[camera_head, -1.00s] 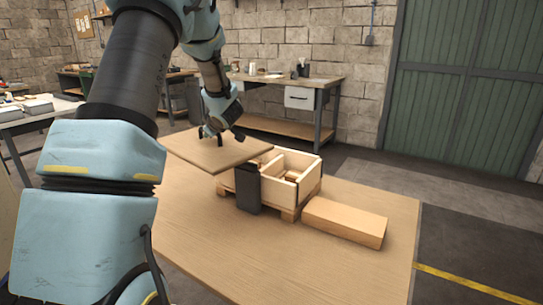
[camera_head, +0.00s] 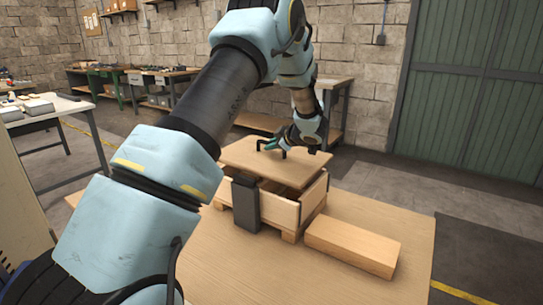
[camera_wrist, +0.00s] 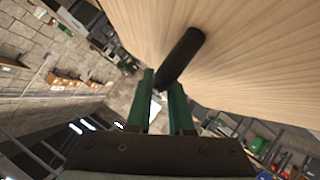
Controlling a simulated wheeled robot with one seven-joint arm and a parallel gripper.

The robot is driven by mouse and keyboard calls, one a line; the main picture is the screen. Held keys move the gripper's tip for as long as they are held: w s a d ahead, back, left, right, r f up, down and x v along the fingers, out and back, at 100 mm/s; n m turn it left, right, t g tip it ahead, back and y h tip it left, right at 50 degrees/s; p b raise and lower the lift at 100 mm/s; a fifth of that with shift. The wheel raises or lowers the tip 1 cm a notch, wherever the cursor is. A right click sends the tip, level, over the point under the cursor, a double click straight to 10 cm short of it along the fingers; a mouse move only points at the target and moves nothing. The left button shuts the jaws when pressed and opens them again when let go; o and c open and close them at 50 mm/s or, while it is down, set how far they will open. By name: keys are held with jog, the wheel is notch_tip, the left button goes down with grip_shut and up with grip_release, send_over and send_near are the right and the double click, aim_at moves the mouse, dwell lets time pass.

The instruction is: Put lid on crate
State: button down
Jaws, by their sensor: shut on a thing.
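My gripper (camera_head: 272,146) is shut on the dark handle of the square wooden lid (camera_head: 255,158). In the wrist view, my gripper's green fingers (camera_wrist: 162,82) close around the black handle (camera_wrist: 183,56), and the underside of the view is cut off by the gripper body. The lid (camera_wrist: 245,45) hangs over the wooden crate (camera_head: 281,210) in the head view and covers most of its opening. A gap shows between the lid and the crate's right and front walls, so the lid looks raised and slightly tilted. Whether it touches the rim at the back is hidden.
A dark upright block (camera_head: 246,203) stands against the crate's front left corner. A long wooden block (camera_head: 350,245) lies on the table (camera_head: 300,280) right of the crate. The table's front area is clear. A workbench (camera_head: 335,90) stands behind.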

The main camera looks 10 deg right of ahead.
aim_at(271, 155)
jog(key=shift+f+p, duration=0.3)
jog(key=shift+f, duration=1.65)
jog(key=shift+f, duration=0.45)
jog(key=c, duration=0.8)
grip_release()
